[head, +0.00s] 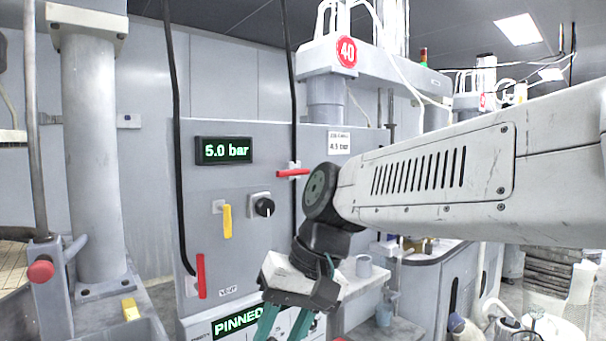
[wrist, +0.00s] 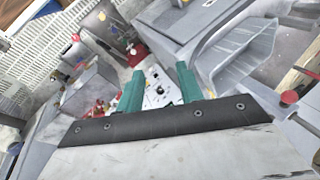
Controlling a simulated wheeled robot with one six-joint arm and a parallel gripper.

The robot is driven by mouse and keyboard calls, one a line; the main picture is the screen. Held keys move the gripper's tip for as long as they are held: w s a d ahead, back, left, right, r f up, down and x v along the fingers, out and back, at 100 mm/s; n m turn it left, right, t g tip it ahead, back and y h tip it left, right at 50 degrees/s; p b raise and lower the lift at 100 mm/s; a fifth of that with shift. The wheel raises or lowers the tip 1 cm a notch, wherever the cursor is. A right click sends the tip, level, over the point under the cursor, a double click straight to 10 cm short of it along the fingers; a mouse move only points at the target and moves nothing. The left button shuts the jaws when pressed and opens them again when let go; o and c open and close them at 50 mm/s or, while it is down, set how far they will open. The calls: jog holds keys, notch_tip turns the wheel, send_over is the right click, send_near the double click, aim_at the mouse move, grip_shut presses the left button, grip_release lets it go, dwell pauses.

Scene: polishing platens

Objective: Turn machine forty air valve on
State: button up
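A grey machine panel (head: 245,180) stands under a round red "40" sign (head: 346,52). A yellow lever (head: 227,221) hangs vertical, left of a black knob (head: 264,207). A second red lever (head: 201,276) stands vertical at lower left, with a "VENT" label (head: 228,291) to its right. I cannot tell which lever is the air valve. My gripper (head: 286,325) is low in front of the panel, below the levers and apart from them. Its teal fingers are apart and empty in the wrist view (wrist: 160,72).
A display (head: 223,150) reads 5.0 bar; a lower one (head: 237,323) reads PINNED. A small card (head: 339,143) reads 4.5 bar. A grey column (head: 92,160) and red button (head: 41,271) stand left. A grey cup (head: 363,266) sits on a ledge right of my gripper.

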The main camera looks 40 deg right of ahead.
jog(key=w+d+r+m+t+y, duration=0.3)
jog(key=w+d+r+m+t, duration=0.15)
jog(key=w+r, duration=0.5)
jog(key=m+t, duration=0.6)
jog(key=t, duration=0.2)
send_near(292, 173)
jog(key=x, duration=0.4)
jog(key=shift+g, duration=0.25)
jog(key=x, duration=0.7)
jog(key=shift+r, duration=0.2)
jog(key=shift+c, duration=0.4)
grip_shut()
